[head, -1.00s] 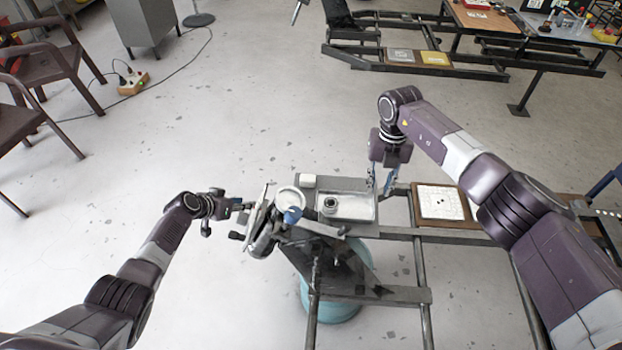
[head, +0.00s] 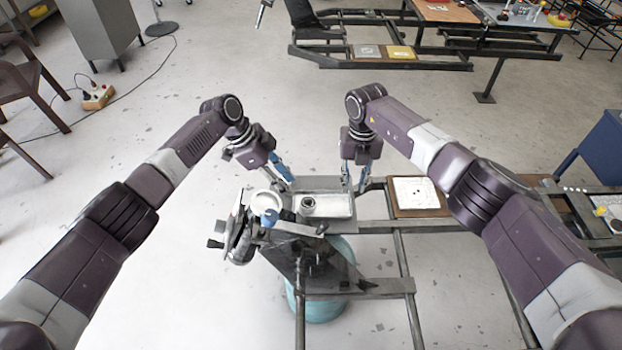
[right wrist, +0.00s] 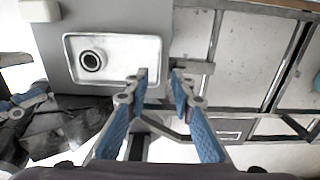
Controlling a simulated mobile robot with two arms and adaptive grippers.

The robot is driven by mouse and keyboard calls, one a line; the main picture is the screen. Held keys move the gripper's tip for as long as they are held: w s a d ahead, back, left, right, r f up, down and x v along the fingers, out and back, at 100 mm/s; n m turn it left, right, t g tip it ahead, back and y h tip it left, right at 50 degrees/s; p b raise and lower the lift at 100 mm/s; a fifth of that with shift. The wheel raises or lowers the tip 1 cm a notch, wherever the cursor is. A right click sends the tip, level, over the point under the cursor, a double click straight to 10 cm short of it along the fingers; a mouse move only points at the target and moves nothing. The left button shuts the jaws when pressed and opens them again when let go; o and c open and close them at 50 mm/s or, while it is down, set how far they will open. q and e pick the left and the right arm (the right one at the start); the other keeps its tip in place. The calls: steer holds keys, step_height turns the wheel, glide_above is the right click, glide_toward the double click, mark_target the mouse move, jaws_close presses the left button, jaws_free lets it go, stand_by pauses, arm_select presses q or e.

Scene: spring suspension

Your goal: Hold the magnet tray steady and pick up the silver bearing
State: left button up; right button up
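The magnet tray (head: 335,213) is a shallow silver rectangular dish on a grey plate. The silver bearing (head: 308,203), a ring with a dark centre, lies inside it toward the left end. In the right wrist view the tray (right wrist: 128,46) and bearing (right wrist: 91,61) show clearly. My right gripper (head: 356,187) points down at the tray's right end. Its fingertips (right wrist: 159,74) are apart with nothing between them, one each side of the tray's right edge in the picture; contact cannot be told. My left gripper (head: 289,184) angles down behind the tray's left end; its finger gap is unclear.
A round white dish (head: 266,202) and a dark suspension part crowd the tray's left. A board with a white panel (head: 416,192) lies to the right on the metal frame (head: 404,262). A teal drum (head: 325,305) stands below. Open floor lies behind.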

mark_target(351, 202)
steer(key=shift+f, duration=3.65)
jaws_close()
arm_select(q)
steer(key=shift+o, duration=0.3)
